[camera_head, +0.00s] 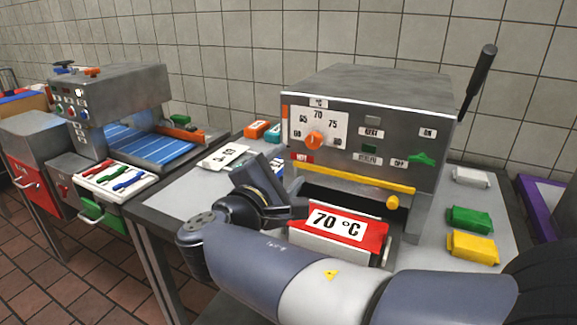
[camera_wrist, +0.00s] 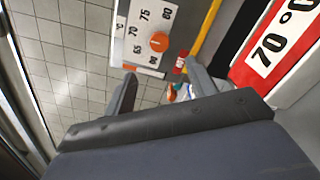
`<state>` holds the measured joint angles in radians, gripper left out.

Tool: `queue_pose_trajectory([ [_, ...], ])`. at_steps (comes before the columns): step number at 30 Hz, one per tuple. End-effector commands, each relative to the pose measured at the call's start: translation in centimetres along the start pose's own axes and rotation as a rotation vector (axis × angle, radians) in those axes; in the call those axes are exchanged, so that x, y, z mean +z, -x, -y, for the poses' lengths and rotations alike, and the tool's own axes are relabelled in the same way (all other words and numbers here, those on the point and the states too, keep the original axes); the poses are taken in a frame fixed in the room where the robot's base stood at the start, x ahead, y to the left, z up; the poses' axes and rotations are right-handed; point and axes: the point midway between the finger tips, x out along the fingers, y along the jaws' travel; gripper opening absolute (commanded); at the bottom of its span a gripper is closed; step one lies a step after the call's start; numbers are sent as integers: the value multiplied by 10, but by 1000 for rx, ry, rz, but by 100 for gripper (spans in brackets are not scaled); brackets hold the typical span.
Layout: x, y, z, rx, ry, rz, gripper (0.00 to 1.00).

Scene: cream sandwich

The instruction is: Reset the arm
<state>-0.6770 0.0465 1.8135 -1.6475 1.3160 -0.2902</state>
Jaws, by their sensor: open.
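My gripper (camera_head: 262,172) is raised over the table in front of the left side of a grey machine (camera_head: 370,90). My arm reaches in from the lower right and bends back at the left. In the wrist view my gripper (camera_wrist: 162,82) shows two dark fingers spread apart, with nothing held between them. The machine has an orange dial (camera_head: 315,140) on a white scale marked 65, 70, 75. A red block labelled 70 °C (camera_head: 375,232) sits in the opening below the yellow bar, to the right of my gripper.
Green (camera_head: 469,218) and yellow (camera_head: 473,247) blocks lie on the table at right, near a white block (camera_head: 470,177). Orange and teal blocks and white number cards lie behind my gripper. A second machine (camera_head: 120,95) with a blue belt stands at left.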

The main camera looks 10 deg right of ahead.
Motion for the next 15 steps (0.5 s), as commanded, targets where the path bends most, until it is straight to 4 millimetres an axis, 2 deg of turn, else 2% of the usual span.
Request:
queue_pose_trajectory([
  [8, 0, -2, 0, 0, 0, 1, 54],
  [15, 0, -26, 0, -2, 0, 4, 54],
])
